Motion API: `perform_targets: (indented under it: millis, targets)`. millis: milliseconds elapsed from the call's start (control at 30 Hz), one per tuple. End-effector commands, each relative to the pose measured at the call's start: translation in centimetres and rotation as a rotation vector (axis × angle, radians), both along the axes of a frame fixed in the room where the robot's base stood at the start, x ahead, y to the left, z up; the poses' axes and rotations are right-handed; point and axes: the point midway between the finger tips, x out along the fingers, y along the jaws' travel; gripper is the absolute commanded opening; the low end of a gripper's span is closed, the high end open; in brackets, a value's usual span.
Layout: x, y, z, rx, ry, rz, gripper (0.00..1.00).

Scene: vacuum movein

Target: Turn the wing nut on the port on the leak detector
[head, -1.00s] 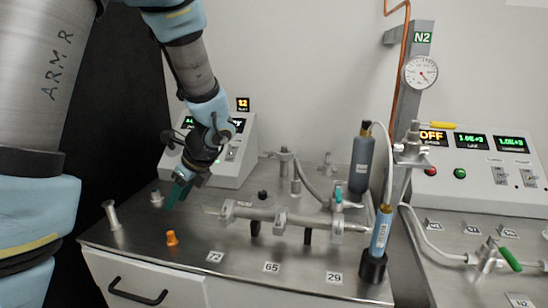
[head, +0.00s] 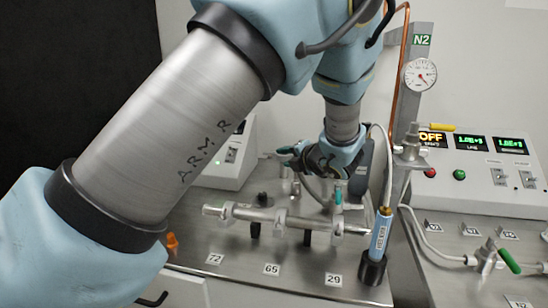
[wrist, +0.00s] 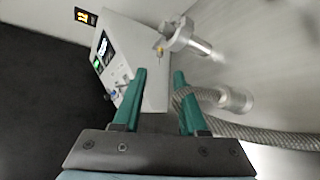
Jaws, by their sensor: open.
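The leak detector is the white box (head: 228,160) at the back left, largely hidden by my arm in the head view. In the wrist view its sloped panel (wrist: 118,62) with small displays stands at the upper left. A metal port with a clamp (wrist: 177,38) shows ahead of my fingers, slightly right, with a small brass-coloured wing nut (wrist: 160,50) on its left side. My gripper (wrist: 160,75) is open with nothing between its teal fingers, apart from the clamp. In the head view my gripper (head: 285,150) points left, above the bench near the port, whose clamp is hidden there.
A braided metal hose (wrist: 265,133) runs close beside my right finger. A gauge post (head: 410,100) rises at the right.

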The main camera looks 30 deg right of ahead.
Motion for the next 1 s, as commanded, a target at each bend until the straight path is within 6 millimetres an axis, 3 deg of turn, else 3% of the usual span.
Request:
perform_targets:
  millis: [200, 400, 833, 1000]
  targets:
    - [4.1, 0.0, -1.4, 0.002, 0.0, 0.004, 0.42]
    - [6.5, -0.2, -2.3, -0.001, 0.0, 0.003, 0.42]
    - [7.3, -0.2, -2.8, -0.002, 0.002, 0.002, 0.42]
    - [7.3, -0.2, -2.8, -0.002, 0.002, 0.002, 0.23]
